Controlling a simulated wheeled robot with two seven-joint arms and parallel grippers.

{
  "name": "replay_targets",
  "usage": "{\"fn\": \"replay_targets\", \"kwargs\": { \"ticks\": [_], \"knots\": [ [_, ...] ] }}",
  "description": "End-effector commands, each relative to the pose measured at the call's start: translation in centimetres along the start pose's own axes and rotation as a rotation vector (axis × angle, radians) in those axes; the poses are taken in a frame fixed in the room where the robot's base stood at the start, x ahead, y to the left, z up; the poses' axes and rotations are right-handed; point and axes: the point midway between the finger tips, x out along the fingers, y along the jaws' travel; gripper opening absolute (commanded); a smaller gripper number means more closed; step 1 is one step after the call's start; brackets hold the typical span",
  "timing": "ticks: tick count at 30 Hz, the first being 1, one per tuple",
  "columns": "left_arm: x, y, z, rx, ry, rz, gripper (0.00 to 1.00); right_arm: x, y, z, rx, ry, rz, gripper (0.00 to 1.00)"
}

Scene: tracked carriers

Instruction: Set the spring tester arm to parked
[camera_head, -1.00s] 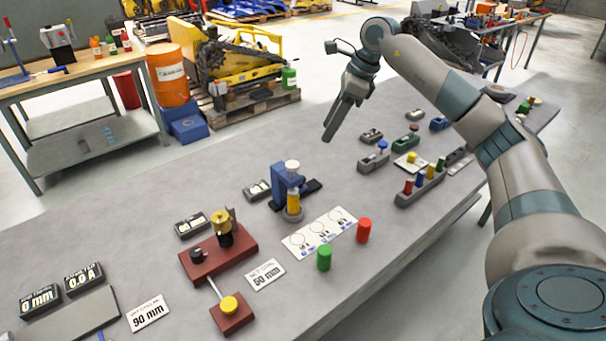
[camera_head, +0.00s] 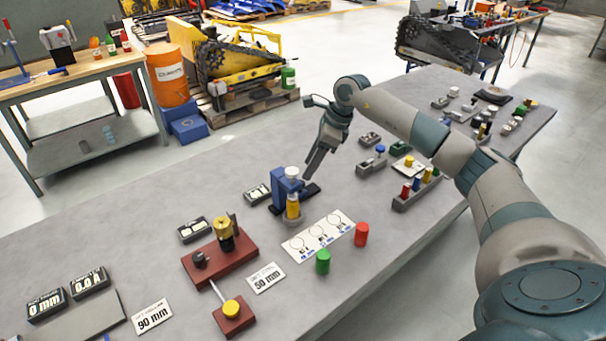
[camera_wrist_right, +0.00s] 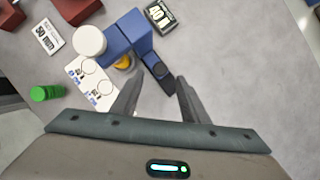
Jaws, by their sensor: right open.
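A blue upright device (camera_head: 279,186), which looks like the spring tester, stands mid-table on a dark base. It has a white round knob (camera_head: 292,172) on top and a yellow cylinder (camera_head: 292,207) below. In the right wrist view the blue body (camera_wrist_right: 130,35) and white knob (camera_wrist_right: 89,40) are at upper left, and the yellow part (camera_wrist_right: 122,63) is mostly hidden. My right gripper (camera_head: 311,176) is open and empty, just right of the device, fingers pointing down. In the wrist view its fingers (camera_wrist_right: 157,95) are apart near the dark base. My left gripper is out of view.
A small display (camera_head: 257,194) lies beside the device. A white card with circles (camera_head: 318,236), a green cylinder (camera_head: 323,262) and a red cylinder (camera_head: 361,234) are in front. A red-based fixture (camera_head: 218,255) stands left. Several small fixtures are to the right.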

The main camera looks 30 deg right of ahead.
Motion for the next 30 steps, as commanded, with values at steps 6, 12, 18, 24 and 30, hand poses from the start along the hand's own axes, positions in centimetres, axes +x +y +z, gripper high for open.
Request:
{"fn": "replay_targets", "kwargs": {
  "ticks": [6, 12, 18, 24, 30],
  "knots": [
    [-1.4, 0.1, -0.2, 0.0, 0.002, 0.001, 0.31, 3.5, 0.1, 0.0, 0.002, 0.001, 0.002, 0.41],
    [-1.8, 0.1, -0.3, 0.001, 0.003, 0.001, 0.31, 5.5, 0.0, 0.0, 0.001, 0.001, 0.001, 0.41],
    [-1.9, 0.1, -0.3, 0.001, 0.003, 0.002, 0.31, 6.1, 0.0, 0.0, 0.0, 0.0, -0.001, 0.41],
    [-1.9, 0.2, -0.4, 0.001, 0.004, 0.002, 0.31, 6.1, 0.0, 0.0, 0.0, 0.0, -0.001, 0.41],
    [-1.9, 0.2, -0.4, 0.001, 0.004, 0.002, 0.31, 6.1, 0.0, 0.0, 0.0, 0.0, -0.001, 0.0]
  ]
}}
